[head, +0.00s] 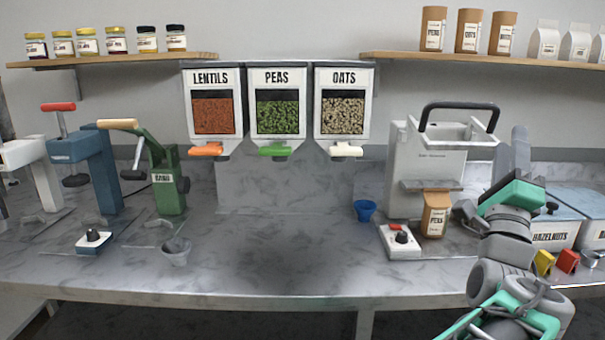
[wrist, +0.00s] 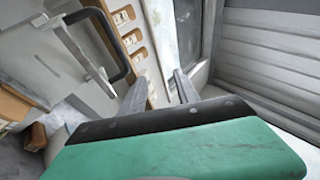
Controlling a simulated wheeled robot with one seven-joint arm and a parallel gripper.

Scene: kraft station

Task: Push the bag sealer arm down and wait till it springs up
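The grey bag sealer (head: 425,168) stands on the counter at right in the head view. Its arm, with a black handle (head: 458,105), is raised. The handle also shows at the upper left of the wrist view (wrist: 122,50). A brown bag labelled PEAS (head: 435,215) stands upright at the sealer's front, its top at the jaw. My gripper (head: 520,138) is just right of the sealer, pointing up, apart from the handle. In the wrist view its two fingers (wrist: 160,88) are apart, with nothing visible between them.
A control box with a dark knob (head: 402,241) sits at the sealer's front left. A blue cup (head: 365,210) is left of it. A hazelnuts bin (head: 553,232) and coloured scoops (head: 567,260) are at right. A shelf (head: 490,60) runs above. The middle counter is clear.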

